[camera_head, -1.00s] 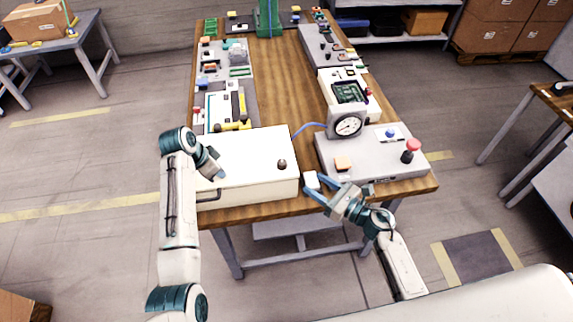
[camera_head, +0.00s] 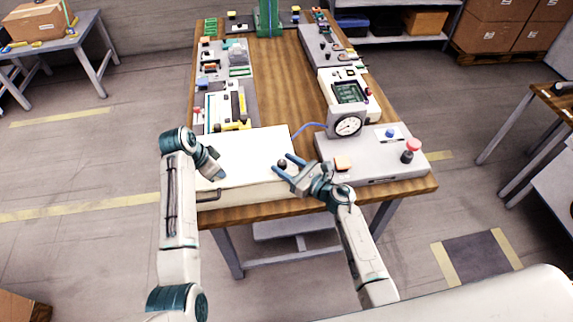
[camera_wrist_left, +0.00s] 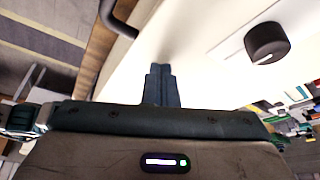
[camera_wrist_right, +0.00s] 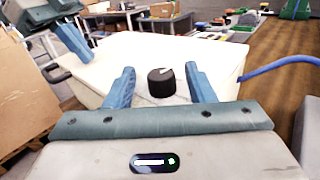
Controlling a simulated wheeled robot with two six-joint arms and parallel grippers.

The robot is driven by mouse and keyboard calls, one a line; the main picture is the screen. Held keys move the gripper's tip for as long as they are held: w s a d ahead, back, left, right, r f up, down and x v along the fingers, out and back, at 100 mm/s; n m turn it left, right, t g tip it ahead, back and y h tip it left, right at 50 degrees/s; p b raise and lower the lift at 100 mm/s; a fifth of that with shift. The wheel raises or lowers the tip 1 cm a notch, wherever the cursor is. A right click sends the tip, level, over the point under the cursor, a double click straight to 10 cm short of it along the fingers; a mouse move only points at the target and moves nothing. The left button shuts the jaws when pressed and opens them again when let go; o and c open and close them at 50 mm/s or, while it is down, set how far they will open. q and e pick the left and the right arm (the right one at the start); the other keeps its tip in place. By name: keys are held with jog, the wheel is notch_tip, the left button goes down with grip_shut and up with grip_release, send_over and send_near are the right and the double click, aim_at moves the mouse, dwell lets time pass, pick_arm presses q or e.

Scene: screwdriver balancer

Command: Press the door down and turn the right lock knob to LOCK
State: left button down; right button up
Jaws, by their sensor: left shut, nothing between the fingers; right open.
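The low box with the white door (camera_head: 255,150) stands at the table's front left, its door looking flat and closed. The right lock knob (camera_head: 282,164) is black and round with a pale pointer mark; in the right wrist view the knob (camera_wrist_right: 161,84) sits between and ahead of my fingers. My right gripper (camera_head: 283,165) is open around that side, with no grip on it. My left gripper (camera_head: 222,176) is shut and empty, tips at the door's left part; contact cannot be told. The left wrist view shows another black knob (camera_wrist_left: 267,42), hidden in the head view. LOCK lettering is not readable.
A black handle (camera_head: 207,196) is on the box front. Right of the box is a grey panel (camera_head: 372,170) with an orange button (camera_head: 342,163), a red mushroom button (camera_head: 412,147) and a dial gauge (camera_head: 347,125). A blue cable (camera_head: 307,128) runs behind.

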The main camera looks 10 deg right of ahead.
jog(key=c, duration=1)
jog(key=shift+o, duration=0.2)
jog(key=shift+a+m+t+h, duration=0.15)
jog(key=shift+m+t+h, duration=0.15)
jog(key=shift+h, duration=0.1)
jog(key=m+h, duration=0.1)
jog(key=m+t+h, duration=0.1)
jog(key=shift+s+a+t+h, duration=0.1)
jog(key=shift+s+t+h, duration=0.05)
jog(key=shift+t+h, duration=0.15)
jog(key=shift+a+r+m+t+h, duration=0.1)
jog(key=shift+m+t+h, duration=0.4)
jog(key=shift+m+h, duration=0.5)
jog(key=shift+a+m+t+h, duration=0.1)
jog(key=shift+m+t+h, duration=0.45)
jog(key=shift+h, duration=0.75)
jog(key=o, duration=1)
jog(key=shift+c, duration=0.2)
